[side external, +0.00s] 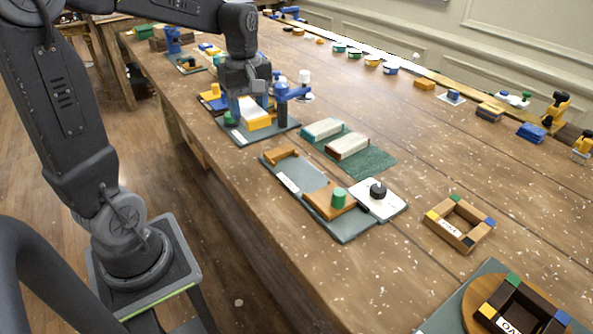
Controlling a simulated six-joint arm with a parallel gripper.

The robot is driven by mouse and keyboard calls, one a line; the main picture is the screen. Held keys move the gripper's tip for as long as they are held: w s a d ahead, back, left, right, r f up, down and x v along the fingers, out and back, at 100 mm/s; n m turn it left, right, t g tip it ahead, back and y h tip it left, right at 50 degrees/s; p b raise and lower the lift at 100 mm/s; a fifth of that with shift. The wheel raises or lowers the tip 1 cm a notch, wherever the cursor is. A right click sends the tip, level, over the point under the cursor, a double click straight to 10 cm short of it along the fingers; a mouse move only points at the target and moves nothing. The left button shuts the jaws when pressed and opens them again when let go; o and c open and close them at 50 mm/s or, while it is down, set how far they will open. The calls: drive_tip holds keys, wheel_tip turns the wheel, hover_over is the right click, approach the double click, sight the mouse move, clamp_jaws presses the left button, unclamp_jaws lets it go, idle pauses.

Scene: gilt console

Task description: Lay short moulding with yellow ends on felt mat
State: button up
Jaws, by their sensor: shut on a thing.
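My gripper (250,101) points down over a grey-green board (268,136) with blue fixtures. It is shut on the short pale moulding with yellow ends (257,122); the fingers hide part of it. The moulding is at or just above the board; I cannot tell whether it touches. The dark green felt mat (371,163) lies to the right of and nearer than the board. On it lie a pale moulding with teal ends (321,129) and a pale moulding with dark red ends (347,146), side by side. The mat's right part is bare.
A blue clamp-like fixture (289,93) stands right beside my gripper. A grey board with wooden blocks and a green knob (339,198) lies in front of the mat. A white plate with a black knob (378,191) and a wooden frame (458,222) are further right.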

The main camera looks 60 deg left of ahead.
drive_tip(key=shift+s+n, duration=0.25)
drive_tip(key=shift+n, duration=0.15)
hover_over(296, 171)
wheel_tip(296, 171, down, 7)
drive_tip(key=shift+r, duration=0.1)
drive_tip(key=shift+f, duration=1.85)
drive_tip(key=o, duration=0.9)
drive_tip(key=shift+o, duration=0.2)
drive_tip(key=shift+f, duration=0.15)
